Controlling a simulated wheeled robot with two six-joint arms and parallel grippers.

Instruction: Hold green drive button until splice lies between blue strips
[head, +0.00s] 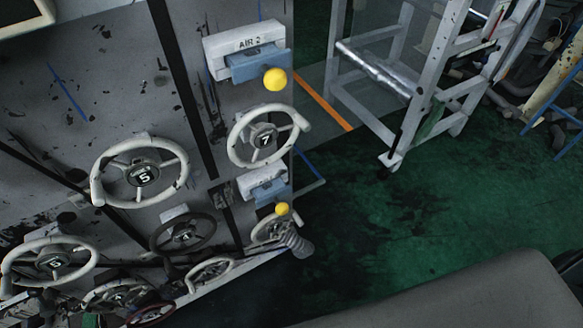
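No green drive button shows in the head view, and neither of my grippers is in view. A thin orange stripe (325,98) runs slanting across a pale see-through sheet or floor patch right of the panel; I cannot tell whether it is the splice. A thin blue strip (308,163) lies below it, near the panel's right edge. Another blue strip (67,92) slants across the panel's upper left. The orange stripe is not seen between these two as a clear pair.
A worn grey panel (110,60) carries several handwheels, including wheel 5 (143,174) and wheel 7 (265,137). A blue block with a yellow knob (275,79) sits under an AIR 2 label. A grey metal frame (415,110) stands right. The green floor (430,210) is open.

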